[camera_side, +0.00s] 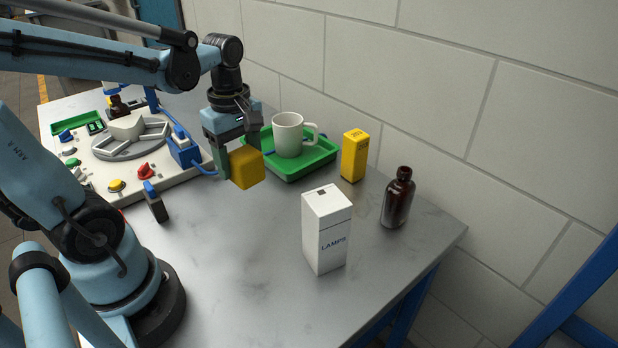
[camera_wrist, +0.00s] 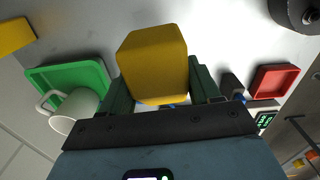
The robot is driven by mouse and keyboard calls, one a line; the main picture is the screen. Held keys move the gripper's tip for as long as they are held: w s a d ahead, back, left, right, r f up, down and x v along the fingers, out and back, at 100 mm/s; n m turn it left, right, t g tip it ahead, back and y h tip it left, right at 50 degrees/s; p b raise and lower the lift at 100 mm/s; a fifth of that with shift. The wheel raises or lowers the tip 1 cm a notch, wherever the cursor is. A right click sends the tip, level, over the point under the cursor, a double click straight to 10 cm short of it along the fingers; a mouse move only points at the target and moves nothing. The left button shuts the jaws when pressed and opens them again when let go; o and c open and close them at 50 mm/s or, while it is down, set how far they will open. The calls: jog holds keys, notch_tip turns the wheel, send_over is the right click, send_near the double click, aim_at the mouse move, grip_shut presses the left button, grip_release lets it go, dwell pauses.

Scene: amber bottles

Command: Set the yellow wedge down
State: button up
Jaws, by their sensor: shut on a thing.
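The yellow wedge (camera_side: 247,169) is held between the fingers of my gripper (camera_side: 239,158), which is shut on it. In the side view it hangs above the grey table, in front of the green tray. In the wrist view the wedge (camera_wrist: 153,62) fills the middle, with the green fingers of my gripper (camera_wrist: 160,90) on either side of it. The fingers hide parts of its sides.
A white mug (camera_side: 288,135) stands on the green tray (camera_side: 312,171). A yellow box (camera_side: 354,156), a white LAMPS box (camera_side: 327,229) and an amber bottle (camera_side: 398,198) stand to the right. A white panel (camera_side: 185,192) is at left. The table's front middle (camera_side: 235,260) is clear.

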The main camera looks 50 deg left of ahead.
jog(key=s+d+f+m, duration=0.2)
jog(key=s+d+m, duration=0.3)
jog(key=d, duration=0.5)
jog(key=s+d+f+m, duration=0.1)
jog(key=s+d+m, duration=0.35)
jog(key=d, duration=0.65)
jog(key=shift+m, duration=0.25)
jog(key=shift+w+a+f, duration=0.1)
jog(key=shift+w+f, duration=0.05)
jog(key=shift+f, duration=3.55)
jog(key=shift+f, duration=0.1)
jog(key=o, duration=1.3)
jog(key=shift+r, duration=6.15)
